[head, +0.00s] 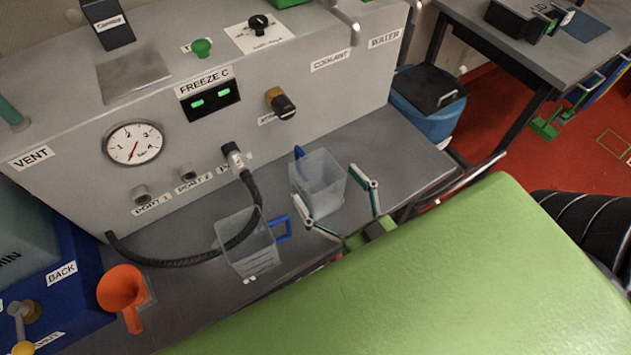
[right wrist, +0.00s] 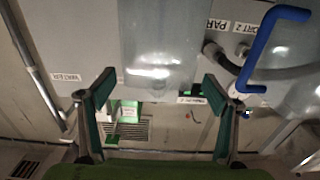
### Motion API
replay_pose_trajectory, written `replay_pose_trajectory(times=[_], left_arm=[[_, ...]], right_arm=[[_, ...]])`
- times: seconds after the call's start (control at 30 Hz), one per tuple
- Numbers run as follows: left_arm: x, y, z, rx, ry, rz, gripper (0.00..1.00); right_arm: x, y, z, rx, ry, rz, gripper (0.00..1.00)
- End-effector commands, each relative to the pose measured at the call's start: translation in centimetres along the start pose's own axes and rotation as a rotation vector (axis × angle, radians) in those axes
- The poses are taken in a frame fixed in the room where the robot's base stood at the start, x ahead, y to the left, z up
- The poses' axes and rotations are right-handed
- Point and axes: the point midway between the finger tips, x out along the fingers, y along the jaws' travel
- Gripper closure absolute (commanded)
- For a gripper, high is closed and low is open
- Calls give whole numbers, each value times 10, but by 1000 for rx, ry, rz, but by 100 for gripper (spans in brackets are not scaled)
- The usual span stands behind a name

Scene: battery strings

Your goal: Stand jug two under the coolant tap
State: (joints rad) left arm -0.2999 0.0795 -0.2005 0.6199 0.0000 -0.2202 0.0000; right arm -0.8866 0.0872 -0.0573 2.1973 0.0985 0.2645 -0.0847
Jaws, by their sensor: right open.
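Two clear jugs with blue handles stand on the grey bench. The farther jug (head: 318,183) has its handle at its back left; the nearer jug (head: 247,243) has its handle on the right. I cannot read a number on either. My right gripper (head: 326,184) is open, its two fingers pointing at the farther jug, one towards each side. In the right wrist view a clear jug (right wrist: 158,45) lies ahead between the open fingers (right wrist: 158,80); contact is unclear. The COOLANT label (head: 330,60) is on the machine, near a metal pipe (head: 346,20). My left gripper is not in view.
A black hose (head: 185,260) curves from the machine front past the nearer jug. A brass and black knob (head: 281,104) sticks out above the farther jug. Bench right of that jug is clear, below the WATER label (head: 384,40).

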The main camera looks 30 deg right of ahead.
Motion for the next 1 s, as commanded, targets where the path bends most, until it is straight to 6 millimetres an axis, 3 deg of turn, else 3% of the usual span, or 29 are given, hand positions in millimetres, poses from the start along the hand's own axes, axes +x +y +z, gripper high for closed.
replay_pose_trajectory(times=[0.17, 0.5, 0.77, 0.8, 1.0], left_arm=[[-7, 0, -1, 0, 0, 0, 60], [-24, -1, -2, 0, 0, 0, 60], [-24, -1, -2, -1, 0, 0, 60], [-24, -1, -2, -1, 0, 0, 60], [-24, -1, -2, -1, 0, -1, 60]], right_arm=[[11, 0, -2, 0, 1, 0, 18], [51, 2, -1, 1, 0, 0, 18], [54, 2, 1, 1, 0, 0, 18], [54, 2, 1, 0, 0, 0, 21], [54, 2, 1, 0, 0, 0, 73]])
